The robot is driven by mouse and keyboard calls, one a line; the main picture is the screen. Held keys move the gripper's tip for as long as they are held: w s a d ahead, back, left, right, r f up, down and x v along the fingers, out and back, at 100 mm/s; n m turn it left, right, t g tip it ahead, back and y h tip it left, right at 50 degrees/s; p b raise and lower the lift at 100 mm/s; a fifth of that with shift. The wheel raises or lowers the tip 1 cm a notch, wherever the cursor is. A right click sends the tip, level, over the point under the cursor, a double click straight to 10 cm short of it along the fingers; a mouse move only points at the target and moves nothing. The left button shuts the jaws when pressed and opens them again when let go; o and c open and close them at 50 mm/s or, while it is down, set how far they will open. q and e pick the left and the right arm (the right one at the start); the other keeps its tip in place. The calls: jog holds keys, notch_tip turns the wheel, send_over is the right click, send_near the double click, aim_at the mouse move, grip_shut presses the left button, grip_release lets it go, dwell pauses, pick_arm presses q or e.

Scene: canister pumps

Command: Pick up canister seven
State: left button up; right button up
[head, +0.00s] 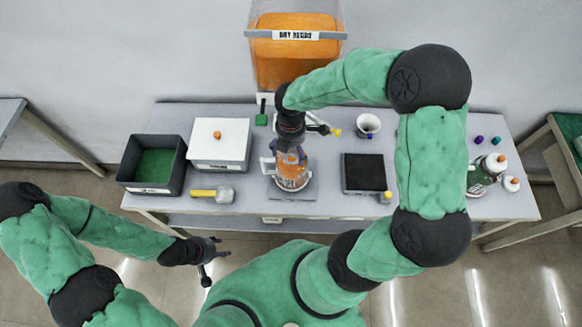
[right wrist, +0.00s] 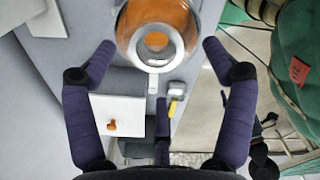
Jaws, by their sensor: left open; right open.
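A clear canister with orange contents (head: 292,178) stands on a grey pad at the middle of the table in the head view. A number on it cannot be read. My right gripper (head: 289,157) is right above it, pointing down, and hides part of its top. In the right wrist view the canister (right wrist: 157,14) shows its round opening between and beyond the spread fingers of my right gripper (right wrist: 158,48). The fingers look apart from it. My left gripper (head: 212,256) is open and empty, in front of the table's front edge.
An orange-filled hopper (head: 291,55) stands at the back. A dark bin (head: 128,170), a white box (head: 238,148) and a yellow-handled mallet (head: 206,194) are left. A black tray (head: 349,182), a white funnel cup (head: 368,123) and bottles (head: 491,165) are right.

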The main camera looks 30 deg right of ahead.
aim_at(291, 159)
notch_tip(291, 159, down, 4)
jog(key=shift+w+d+r+b, duration=0.1)
jog(key=shift+w+d+b, duration=0.05)
jog(key=shift+b, duration=0.2)
jog(key=shift+c, duration=0.3)
grip_shut()
